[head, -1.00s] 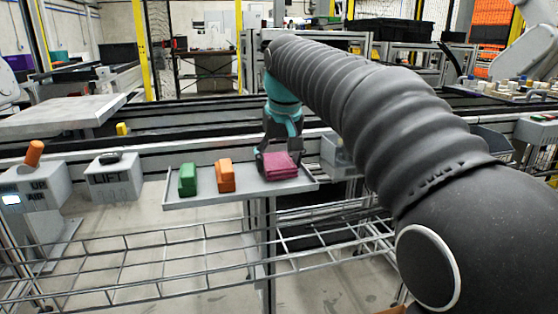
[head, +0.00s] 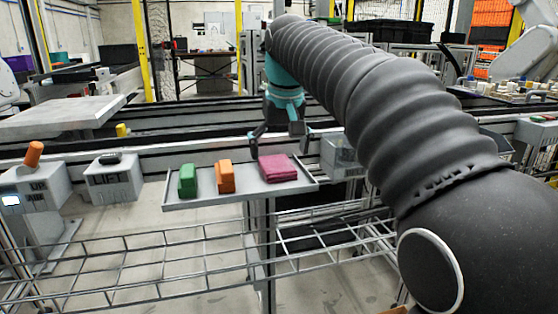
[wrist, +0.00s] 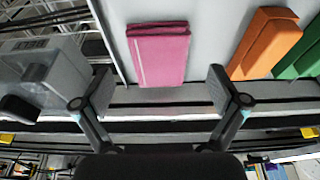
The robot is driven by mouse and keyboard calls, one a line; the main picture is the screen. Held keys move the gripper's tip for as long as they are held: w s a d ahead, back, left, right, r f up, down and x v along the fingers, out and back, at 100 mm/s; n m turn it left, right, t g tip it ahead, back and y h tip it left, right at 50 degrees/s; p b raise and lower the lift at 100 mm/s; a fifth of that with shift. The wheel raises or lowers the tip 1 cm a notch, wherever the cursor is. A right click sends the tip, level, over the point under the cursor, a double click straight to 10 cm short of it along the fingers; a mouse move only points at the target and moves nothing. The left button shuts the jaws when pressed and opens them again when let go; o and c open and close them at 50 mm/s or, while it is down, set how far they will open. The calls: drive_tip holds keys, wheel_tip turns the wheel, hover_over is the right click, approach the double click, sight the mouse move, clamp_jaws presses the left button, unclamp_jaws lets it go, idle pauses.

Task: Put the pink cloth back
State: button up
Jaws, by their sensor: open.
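The pink cloth (head: 278,168) lies folded and flat on the right part of a grey tray (head: 205,199). In the wrist view the pink cloth (wrist: 160,55) lies ahead of the fingers, roughly between them and apart from both. My gripper (head: 280,145) is open and empty, above and just behind the cloth in the head view. Both fingers also show in the wrist view (wrist: 160,92), spread wide with nothing between their tips.
An orange block (head: 225,177) and a green block (head: 188,180) stand on the tray left of the cloth. A wire rack (head: 130,262) runs below. A grey LIFT box (head: 113,180) stands at left.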

drive_tip(key=p+v, duration=0.2)
drive_tip(key=v, duration=0.8)
drive_tip(key=shift+s, duration=0.15)
drive_tip(key=s+d+f+m+t, duration=0.1)
drive_tip(key=s+d+f+m, duration=0.1)
drive_tip(key=s+d+f, duration=1)
drive_tip(key=s+f, duration=0.5)
drive_tip(key=f, duration=0.1)
drive_tip(key=s+d+f+m+t, duration=0.1)
drive_tip(key=s+d+f, duration=0.2)
drive_tip(key=s+f, duration=0.4)
wheel_tip(320, 180, down, 2)
drive_tip(key=shift+d+f+t+h, duration=0.1)
drive_tip(key=shift+d+t+h, duration=0.2)
drive_tip(key=shift+h, duration=0.1)
